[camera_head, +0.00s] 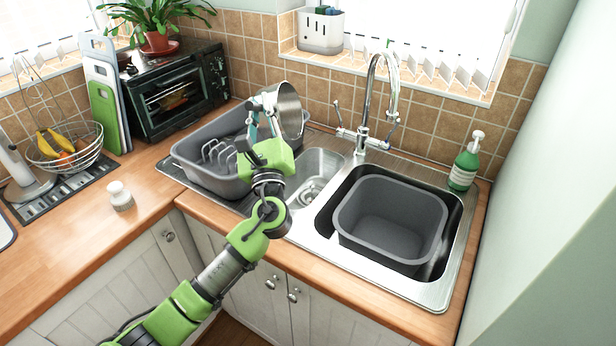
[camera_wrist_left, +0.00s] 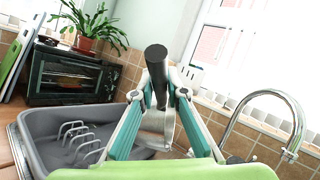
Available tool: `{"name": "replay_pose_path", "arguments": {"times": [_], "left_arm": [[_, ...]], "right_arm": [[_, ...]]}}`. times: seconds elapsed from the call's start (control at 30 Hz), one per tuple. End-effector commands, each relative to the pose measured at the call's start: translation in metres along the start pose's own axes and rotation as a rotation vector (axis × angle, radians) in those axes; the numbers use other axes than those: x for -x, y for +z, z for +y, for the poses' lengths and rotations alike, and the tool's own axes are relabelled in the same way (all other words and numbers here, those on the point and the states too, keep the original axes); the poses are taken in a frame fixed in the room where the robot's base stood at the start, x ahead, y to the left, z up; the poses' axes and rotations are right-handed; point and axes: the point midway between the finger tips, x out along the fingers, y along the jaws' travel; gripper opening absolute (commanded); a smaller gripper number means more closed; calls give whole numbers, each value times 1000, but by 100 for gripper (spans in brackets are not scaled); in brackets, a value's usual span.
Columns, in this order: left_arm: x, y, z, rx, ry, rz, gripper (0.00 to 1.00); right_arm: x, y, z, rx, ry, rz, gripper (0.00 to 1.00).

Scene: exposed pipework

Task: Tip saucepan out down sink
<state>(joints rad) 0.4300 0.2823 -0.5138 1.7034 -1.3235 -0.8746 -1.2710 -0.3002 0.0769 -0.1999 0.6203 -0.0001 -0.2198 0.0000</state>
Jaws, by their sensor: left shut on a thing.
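The saucepan (camera_head: 291,112) is a shiny metal pan, held tipped on its side with its round face turned to the right. It is in the air above the right end of the grey dish rack tub, near the small basin. My left gripper (camera_head: 262,108) is shut on its black handle (camera_wrist_left: 156,62), seen between the fingers in the left wrist view. The pan's body is mostly hidden there. The pan's contents cannot be made out. My right gripper is not in view.
The tall tap (camera_head: 371,130) stands behind the basins. A grey tub with a plate rack (camera_head: 200,170) sits on the drainer at left. A green soap bottle (camera_head: 466,160) stands at the right. A toaster oven (camera_head: 170,95) and fruit basket (camera_head: 62,150) are further left.

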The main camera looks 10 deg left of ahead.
Motion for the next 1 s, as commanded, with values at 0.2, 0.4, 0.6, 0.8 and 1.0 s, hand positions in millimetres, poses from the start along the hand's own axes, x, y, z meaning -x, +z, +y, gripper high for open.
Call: {"name": "replay_pose_path", "arguments": {"times": [0.2, 0.4, 0.6, 0.8, 1.0], "left_arm": [[8, -7, -14, -60, -39, -22, 0], [14, -13, -25, -113, -67, -35, 0], [17, -14, -28, -126, -75, -39, 0], [18, -15, -31, -147, -87, -45, 0], [20, -15, -33, -168, -100, -49, 0]], "right_arm": [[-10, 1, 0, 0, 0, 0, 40], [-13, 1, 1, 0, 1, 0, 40], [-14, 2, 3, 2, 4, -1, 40], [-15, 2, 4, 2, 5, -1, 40], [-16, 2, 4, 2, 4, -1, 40]]}}
